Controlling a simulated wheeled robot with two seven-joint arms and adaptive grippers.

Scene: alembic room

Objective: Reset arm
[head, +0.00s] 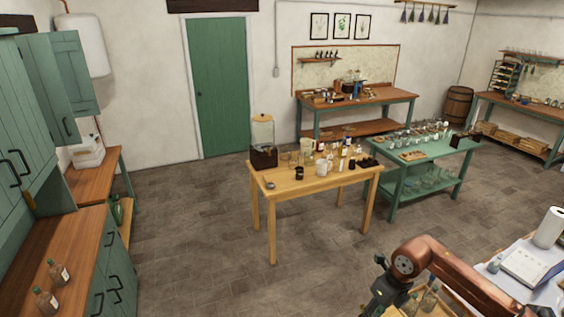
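My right arm, copper-coloured, comes in at the lower right and bends down. At its end is my dark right gripper (383,292), above a light wooden surface (458,304) with glass bottles (430,298). The gripper is small and cut by the lower edge, so I cannot tell whether its fingers are open or shut, or whether it touches a bottle. My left gripper is not in view.
A light wooden table (262,187) with jars and bottles stands mid-room, beside a green table (437,152) with glassware. A white table (499,275) with a paper roll (549,228) is at right. Green cabinets (92,285) line the left. The floor (190,235) between is clear.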

